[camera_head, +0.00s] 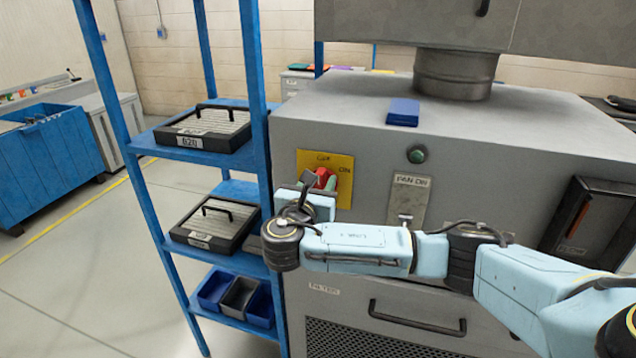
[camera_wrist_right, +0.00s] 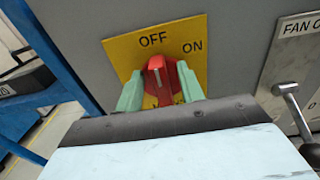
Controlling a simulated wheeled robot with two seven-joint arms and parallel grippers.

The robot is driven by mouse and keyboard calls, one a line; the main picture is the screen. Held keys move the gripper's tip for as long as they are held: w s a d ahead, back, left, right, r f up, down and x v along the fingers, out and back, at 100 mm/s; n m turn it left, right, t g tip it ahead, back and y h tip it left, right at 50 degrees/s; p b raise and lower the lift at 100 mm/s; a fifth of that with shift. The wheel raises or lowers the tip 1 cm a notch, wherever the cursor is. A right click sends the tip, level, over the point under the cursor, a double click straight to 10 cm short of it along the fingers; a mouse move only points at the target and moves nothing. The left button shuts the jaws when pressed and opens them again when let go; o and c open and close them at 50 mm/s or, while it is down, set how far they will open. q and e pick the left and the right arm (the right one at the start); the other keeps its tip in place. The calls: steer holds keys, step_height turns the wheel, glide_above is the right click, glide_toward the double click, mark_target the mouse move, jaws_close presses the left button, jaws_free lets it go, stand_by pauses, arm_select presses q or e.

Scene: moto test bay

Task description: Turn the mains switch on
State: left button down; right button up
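The mains switch is a red rotary knob (camera_head: 325,178) on a yellow plate (camera_head: 341,163) on the front of the grey cabinet. In the right wrist view, the red knob (camera_wrist_right: 157,78) has a white line pointing up, close to the word OFF; ON stands at the plate's upper right. My right gripper (camera_head: 314,184) is at the knob. Its two pale green fingers (camera_wrist_right: 160,90) sit on either side of the knob, seemingly against it. The lower knob and plate are partly hidden by the gripper. My left gripper is not in view.
A FAN ON plate (camera_head: 410,198) with a metal lever is right of the switch, close to my arm. A green button (camera_head: 416,155) is above it. A blue shelf rack (camera_head: 262,120) stands just left of the cabinet (camera_head: 480,140). A drawer handle (camera_head: 415,318) sticks out below.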

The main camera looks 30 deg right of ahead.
jaws_close()
steer(key=shift+s+m+p, duration=0.15)
steer(key=shift+m+p, duration=0.15)
steer(key=shift+m, duration=0.6)
steer(key=m, duration=0.2)
steer(key=shift+s+d+f+m, duration=0.15)
steer(key=shift+d+m, duration=0.05)
steer(key=shift+m, duration=0.1)
steer(key=m+b, duration=0.2)
steer(key=m, duration=0.2)
steer(key=f+m+b, duration=0.1)
steer(key=m, duration=0.4)
steer(key=s+d+f+m+b, duration=0.1)
steer(key=m+b, duration=0.1)
steer(key=m, duration=0.2)
steer(key=shift+b, duration=0.3)
steer(key=shift+m, duration=0.3)
